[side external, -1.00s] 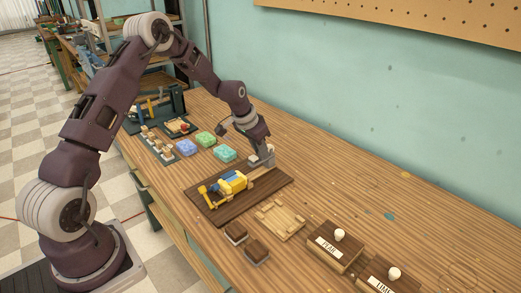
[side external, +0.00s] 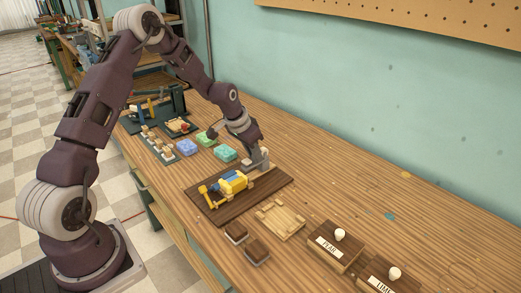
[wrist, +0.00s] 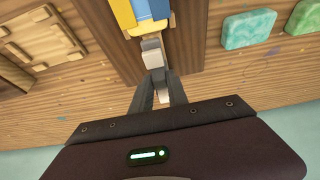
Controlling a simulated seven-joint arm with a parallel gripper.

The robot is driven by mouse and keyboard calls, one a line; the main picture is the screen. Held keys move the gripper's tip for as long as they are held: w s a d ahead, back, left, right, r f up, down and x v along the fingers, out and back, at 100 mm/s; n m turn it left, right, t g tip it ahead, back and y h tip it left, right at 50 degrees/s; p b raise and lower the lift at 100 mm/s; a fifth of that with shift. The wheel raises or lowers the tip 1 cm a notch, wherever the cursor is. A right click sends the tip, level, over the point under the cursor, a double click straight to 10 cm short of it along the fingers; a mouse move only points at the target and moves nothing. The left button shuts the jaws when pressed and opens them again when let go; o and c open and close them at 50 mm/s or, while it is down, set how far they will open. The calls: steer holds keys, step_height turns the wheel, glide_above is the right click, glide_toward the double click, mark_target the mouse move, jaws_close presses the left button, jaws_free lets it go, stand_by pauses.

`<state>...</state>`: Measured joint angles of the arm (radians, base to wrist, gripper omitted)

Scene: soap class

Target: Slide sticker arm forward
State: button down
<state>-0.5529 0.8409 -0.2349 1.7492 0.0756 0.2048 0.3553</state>
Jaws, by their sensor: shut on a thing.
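A dark wooden board (side external: 215,204) on the bench carries a yellow and blue device (side external: 232,182) with a yellow handle at its left end. The pale sticker arm (side external: 253,176) sits at the device's right end, near the board's back edge. My gripper (side external: 262,165) is low at that end, its fingers shut on the sticker arm. In the wrist view my fingers (wrist: 160,83) close on the sticker arm's pale end block (wrist: 152,56), just short of the blue and yellow device (wrist: 150,14). The exact contact is partly hidden by the fingers.
Blue, green and teal soap-like blocks (side external: 225,153) lie left of the board. A pale wooden tray (side external: 280,220), two dark blocks (side external: 236,232) and labelled boxes (side external: 335,245) stand right of it. The bench behind the board, by the wall, is clear.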

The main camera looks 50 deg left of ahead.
mark_target(243, 168)
steer(key=s, duration=0.6)
steer(key=shift+s, duration=0.1)
steer(key=c, duration=1.3)
jaws_free()
steer(key=v, duration=0.7)
